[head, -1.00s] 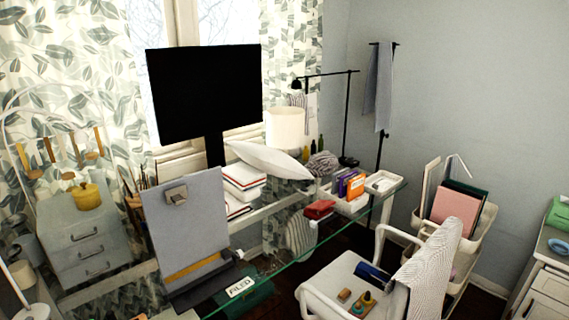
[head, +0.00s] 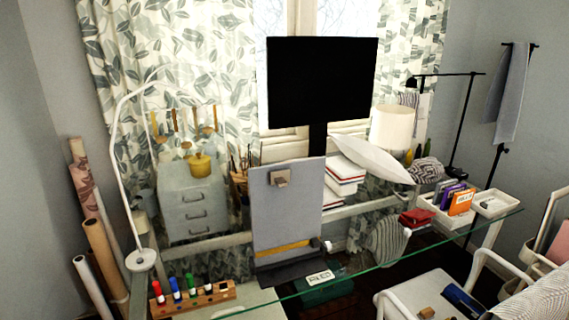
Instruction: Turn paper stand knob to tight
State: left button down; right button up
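The paper stand (head: 285,215) is a grey upright board, leaning slightly back, on a black base near the glass desk's edge. A brown and grey clip sits at its top, and a yellow strip crosses its lower part. A small pale and dark piece, which looks like the knob (head: 327,246), sticks out at the board's lower right side. It is too small to tell how tight it is. A white label card (head: 319,277) lies just right of the base. Neither of my grippers is in view.
A wooden marker rack (head: 195,300) stands left of the stand, beside a white lamp base (head: 142,260). A black monitor (head: 320,80) rises behind it. A white chair (head: 425,293) is at the lower right.

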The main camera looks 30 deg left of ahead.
aim_at(327, 244)
jog(key=i+l, duration=0.7)
jog(key=l, duration=0.15)
jog(key=i+l+u, duration=0.2)
jog(key=i+l, duration=0.2)
jog(key=l, duration=0.2)
jog(key=i+l+u, duration=0.1)
jog(key=l, duration=0.25)
jog(key=i+l, duration=0.25)
jog(key=i+l+u, duration=0.15)
jog(key=l, duration=0.25)
jog(key=u, duration=1.7)
jog(key=k+l+u, duration=0.1)
jog(key=k+l, duration=0.15)
jog(key=i, duration=0.2)
